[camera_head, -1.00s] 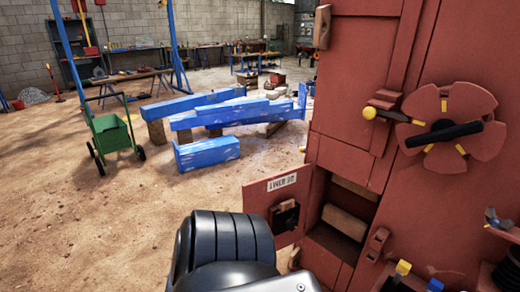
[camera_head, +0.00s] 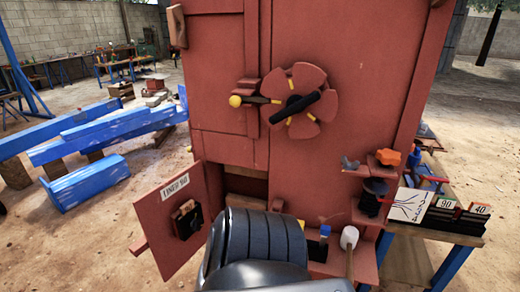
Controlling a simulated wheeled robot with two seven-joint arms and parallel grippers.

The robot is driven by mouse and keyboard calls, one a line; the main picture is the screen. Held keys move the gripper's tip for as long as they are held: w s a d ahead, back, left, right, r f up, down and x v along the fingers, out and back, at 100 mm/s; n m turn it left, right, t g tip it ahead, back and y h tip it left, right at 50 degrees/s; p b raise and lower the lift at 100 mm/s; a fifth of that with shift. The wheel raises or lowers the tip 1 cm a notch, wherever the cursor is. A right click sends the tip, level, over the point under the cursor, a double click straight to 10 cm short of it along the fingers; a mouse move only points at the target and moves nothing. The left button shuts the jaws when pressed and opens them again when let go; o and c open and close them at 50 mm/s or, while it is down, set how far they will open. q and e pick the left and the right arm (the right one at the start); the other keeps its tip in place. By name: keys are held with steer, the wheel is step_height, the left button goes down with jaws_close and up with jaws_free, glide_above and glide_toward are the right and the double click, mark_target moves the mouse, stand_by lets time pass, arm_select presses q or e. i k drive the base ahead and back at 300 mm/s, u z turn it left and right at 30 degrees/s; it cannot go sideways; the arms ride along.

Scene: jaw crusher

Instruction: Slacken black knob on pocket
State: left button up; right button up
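The red crusher body (camera_head: 340,130) fills the middle of the head view. A black spool-shaped piece, possibly the knob, (camera_head: 374,197) sits at its right side, beneath a small red ledge. A hinged door (camera_head: 168,235) labelled "LINER 90" stands open at lower left and carries a small black piece in a holder (camera_head: 187,218). A black bar (camera_head: 295,106) lies across a red lobed wheel on the front. I cannot tell for certain which black part is the knob on the pocket. Neither gripper shows; only a dark ribbed link of my arm is at bottom centre.
My arm link hides part of the opening (camera_head: 245,184) beside the door. An orange knob (camera_head: 388,157) and a grey piece (camera_head: 350,163) are at right. Blue beams (camera_head: 90,185) lie on the ground at left.

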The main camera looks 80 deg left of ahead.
mark_target(197, 224)
steer(key=z, duration=1.15)
steer(key=k, duration=3)
steer(key=u, duration=5.35)
steer(key=k, duration=0.4)
